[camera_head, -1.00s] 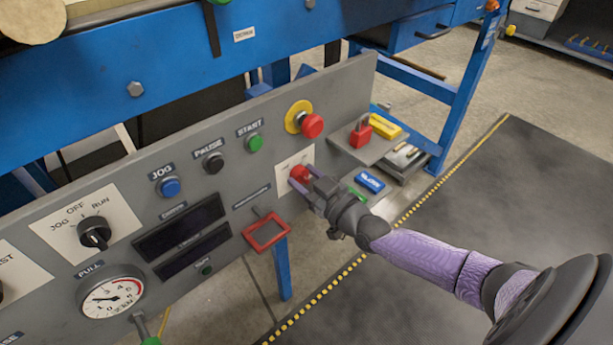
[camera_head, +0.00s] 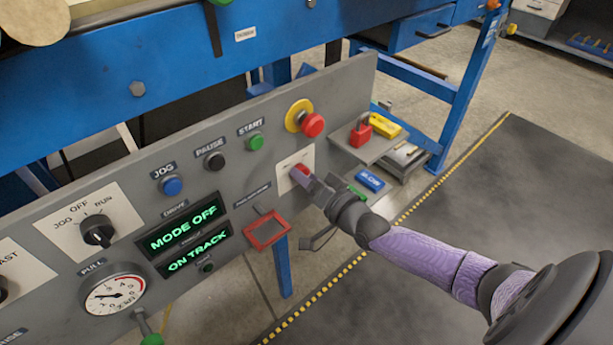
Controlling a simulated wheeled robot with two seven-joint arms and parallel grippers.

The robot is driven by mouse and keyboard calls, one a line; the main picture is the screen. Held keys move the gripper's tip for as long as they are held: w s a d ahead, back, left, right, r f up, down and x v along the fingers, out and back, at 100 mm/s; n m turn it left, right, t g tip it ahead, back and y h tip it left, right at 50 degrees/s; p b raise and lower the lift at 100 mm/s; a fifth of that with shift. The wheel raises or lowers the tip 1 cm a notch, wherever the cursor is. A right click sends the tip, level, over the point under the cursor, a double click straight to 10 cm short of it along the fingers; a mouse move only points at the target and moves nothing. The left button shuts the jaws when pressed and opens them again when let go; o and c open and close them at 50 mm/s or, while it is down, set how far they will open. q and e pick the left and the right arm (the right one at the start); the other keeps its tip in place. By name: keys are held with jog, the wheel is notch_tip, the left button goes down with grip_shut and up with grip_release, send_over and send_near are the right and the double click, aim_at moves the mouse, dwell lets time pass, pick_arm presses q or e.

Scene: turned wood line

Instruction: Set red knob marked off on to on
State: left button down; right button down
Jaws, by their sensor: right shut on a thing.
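The red knob (camera_head: 301,169) sits on a pale plate on the right part of the grey control panel (camera_head: 232,135). My right gripper (camera_head: 303,177) is shut on the red knob, reaching it from the lower right. The gripper covers most of the knob, and the plate's off and on marks are too small to read. Two display windows on the panel (camera_head: 184,226) are lit in green and read "MODE OFF" and "ON TRACK". My left gripper is not in view.
A red emergency button (camera_head: 312,125) on a yellow ring stands out just above my right gripper. A red framed flap (camera_head: 267,231) is to its lower left. A small shelf with a red padlock (camera_head: 361,132) is at the right. A black selector (camera_head: 97,231) is at the left.

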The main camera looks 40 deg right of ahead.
jog(key=shift+m, duration=1.1)
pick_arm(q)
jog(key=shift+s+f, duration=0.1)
pick_arm(e)
jog(key=shift+m, duration=0.3)
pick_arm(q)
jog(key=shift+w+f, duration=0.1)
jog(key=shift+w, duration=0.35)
pick_arm(e)
jog(key=shift+c, duration=2)
grip_release()
jog(key=shift+o, duration=1.1)
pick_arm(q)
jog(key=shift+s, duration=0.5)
